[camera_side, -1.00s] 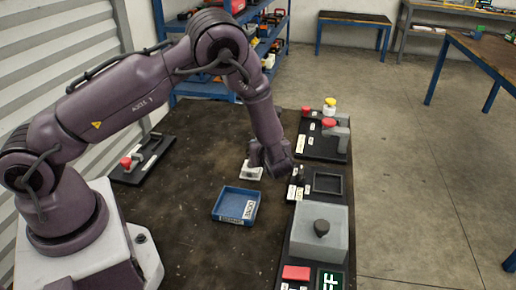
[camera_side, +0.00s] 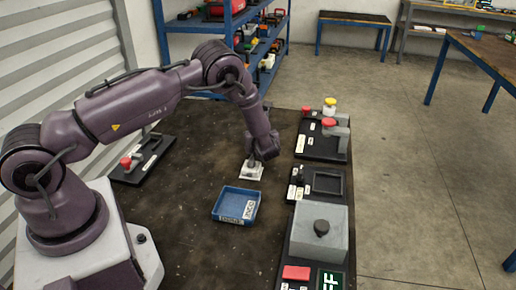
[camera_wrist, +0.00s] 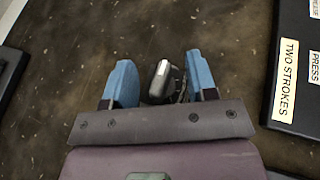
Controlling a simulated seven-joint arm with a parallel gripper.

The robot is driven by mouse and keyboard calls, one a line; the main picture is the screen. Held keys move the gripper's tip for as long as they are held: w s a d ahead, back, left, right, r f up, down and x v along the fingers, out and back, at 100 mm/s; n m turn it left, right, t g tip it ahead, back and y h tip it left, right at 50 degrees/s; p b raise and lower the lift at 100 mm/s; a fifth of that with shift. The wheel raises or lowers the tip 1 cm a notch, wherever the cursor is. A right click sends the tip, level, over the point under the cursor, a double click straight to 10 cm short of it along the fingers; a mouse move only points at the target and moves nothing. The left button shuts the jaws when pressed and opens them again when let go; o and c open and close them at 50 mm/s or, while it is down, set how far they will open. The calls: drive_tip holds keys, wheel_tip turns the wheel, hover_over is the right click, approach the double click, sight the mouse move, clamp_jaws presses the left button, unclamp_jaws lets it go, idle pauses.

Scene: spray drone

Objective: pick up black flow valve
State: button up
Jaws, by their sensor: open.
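In the wrist view, a small black part with a pale grey top, which looks like the black flow valve (camera_wrist: 163,82), stands between the two blue fingers. My gripper (camera_wrist: 159,70) is open, with a gap visible on the left of the part and a smaller one on the right. I cannot tell whether the right finger touches it. In the side view my gripper (camera_side: 262,158) is low over the table, just above and beside a small white plate (camera_side: 250,173). The valve cannot be made out there, and its lower end is hidden in the wrist view.
A blue tray (camera_side: 221,207) lies nearer the camera. Black panels run along the right edge, with a grey box (camera_side: 320,235) and an empty square recess (camera_side: 328,183). A panel labelled TWO STROKES (camera_wrist: 300,70) is right of my gripper.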

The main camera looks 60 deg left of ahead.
drive_tip(key=shift+a, duration=0.15)
drive_tip(key=shift+c, duration=0.2)
clamp_jaws()
drive_tip(key=shift+w, duration=0.1)
